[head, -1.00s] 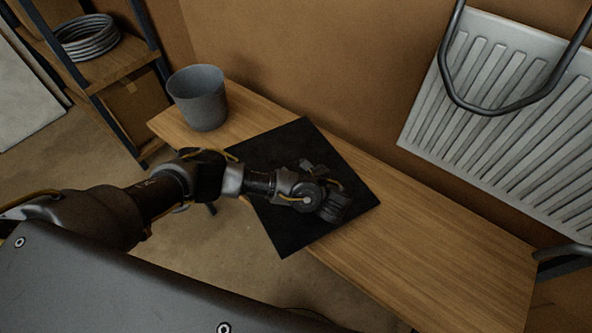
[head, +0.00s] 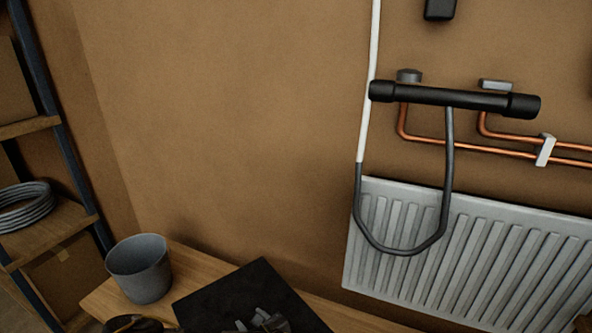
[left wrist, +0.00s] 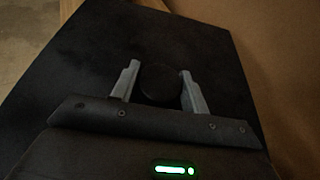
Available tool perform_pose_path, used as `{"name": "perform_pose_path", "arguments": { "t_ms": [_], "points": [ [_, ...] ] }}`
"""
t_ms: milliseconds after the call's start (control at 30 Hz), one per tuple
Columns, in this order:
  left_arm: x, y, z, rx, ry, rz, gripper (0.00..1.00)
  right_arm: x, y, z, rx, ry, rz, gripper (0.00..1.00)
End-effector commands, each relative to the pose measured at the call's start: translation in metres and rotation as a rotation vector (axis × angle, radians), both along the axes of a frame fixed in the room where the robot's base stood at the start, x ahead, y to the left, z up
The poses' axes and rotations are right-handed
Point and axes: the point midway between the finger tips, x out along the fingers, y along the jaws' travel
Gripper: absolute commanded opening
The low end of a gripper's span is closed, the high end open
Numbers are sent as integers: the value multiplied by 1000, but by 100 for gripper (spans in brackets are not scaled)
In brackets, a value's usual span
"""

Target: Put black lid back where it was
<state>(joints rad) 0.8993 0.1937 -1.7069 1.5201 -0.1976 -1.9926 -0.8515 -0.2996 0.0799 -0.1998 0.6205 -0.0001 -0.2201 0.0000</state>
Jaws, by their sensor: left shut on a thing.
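The black lid (left wrist: 160,86) is a small round dark piece between the two grey fingers of my left gripper (left wrist: 158,74) in the left wrist view. The fingers are shut on its sides. Below it is the flat black mat (left wrist: 80,65); I cannot tell whether the lid touches it. In the head view, my left gripper (head: 262,320) is at the bottom edge, over the mat (head: 240,285) on the wooden bench, and the lid cannot be made out there. My right gripper is not in view.
A grey bucket (head: 140,270) stands on the bench (head: 190,262) left of the mat. A black bar fitting (head: 455,97) with copper pipes (head: 470,145) and a dark hose (head: 400,250) is on the wall above the white radiator (head: 480,255). A shelf with coiled hose (head: 25,207) is at left.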

Motion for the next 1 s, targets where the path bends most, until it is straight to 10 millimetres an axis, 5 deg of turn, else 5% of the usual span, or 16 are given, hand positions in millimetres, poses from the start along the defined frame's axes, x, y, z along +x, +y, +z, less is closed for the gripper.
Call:
{"name": "perform_pose_path", "arguments": {
  "t_ms": [200,400,667,1000],
  "points": [
    [-24,-48,39,-6,-7,-301,2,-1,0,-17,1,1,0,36],
    [-50,-68,89,-6,-5,-560,2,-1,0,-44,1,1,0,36],
    [-70,-66,131,-4,-5,-708,2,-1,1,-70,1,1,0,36],
    [-64,-61,137,-3,0,-700,2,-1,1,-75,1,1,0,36]
  ]
}}
